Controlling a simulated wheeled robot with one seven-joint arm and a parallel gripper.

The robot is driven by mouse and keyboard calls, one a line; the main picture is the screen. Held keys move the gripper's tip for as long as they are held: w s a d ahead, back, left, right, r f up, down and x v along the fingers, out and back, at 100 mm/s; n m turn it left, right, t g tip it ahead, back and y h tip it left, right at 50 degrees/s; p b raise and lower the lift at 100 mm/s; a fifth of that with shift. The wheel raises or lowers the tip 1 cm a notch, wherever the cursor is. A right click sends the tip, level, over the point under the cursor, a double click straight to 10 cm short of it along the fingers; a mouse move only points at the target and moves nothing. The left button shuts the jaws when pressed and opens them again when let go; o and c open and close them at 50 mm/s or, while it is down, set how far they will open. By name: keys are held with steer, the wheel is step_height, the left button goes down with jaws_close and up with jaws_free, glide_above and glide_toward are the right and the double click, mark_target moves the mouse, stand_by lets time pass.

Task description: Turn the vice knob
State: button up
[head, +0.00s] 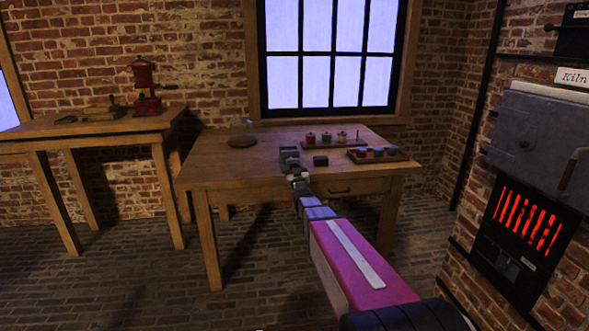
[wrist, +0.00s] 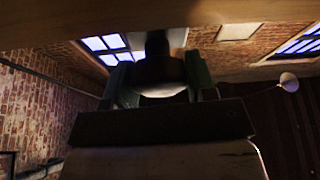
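The vice (head: 289,157) is a small dark grey block at the front edge of the wooden table in the head view. My gripper (head: 299,181) is right at its near side, with my arm reaching up from the lower right. In the wrist view, the dark, rounded vice knob (wrist: 160,70) with a pale lower face sits between the two greenish fingers of my gripper (wrist: 162,80). The fingers lie against both sides of the knob, with no clear gap showing. The fingertips are dim, and the vice body behind the knob is mostly hidden.
The wooden table (head: 225,172) also holds a small dark block (head: 320,161), a tray of jars (head: 378,155), a rack of jars (head: 333,140) and a glass dome (head: 243,134). A kiln (head: 545,140) with glowing bars stands at the right. Floor left of my arm is clear.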

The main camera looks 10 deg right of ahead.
steer(key=shift+m, duration=0.4)
steer(key=shift+m+h, duration=0.6)
steer(key=shift+m, duration=0.2)
steer(key=o, duration=0.9)
steer(key=shift+s, duration=0.1)
steer(key=v, duration=1)
steer(key=shift+s+f, duration=0.25)
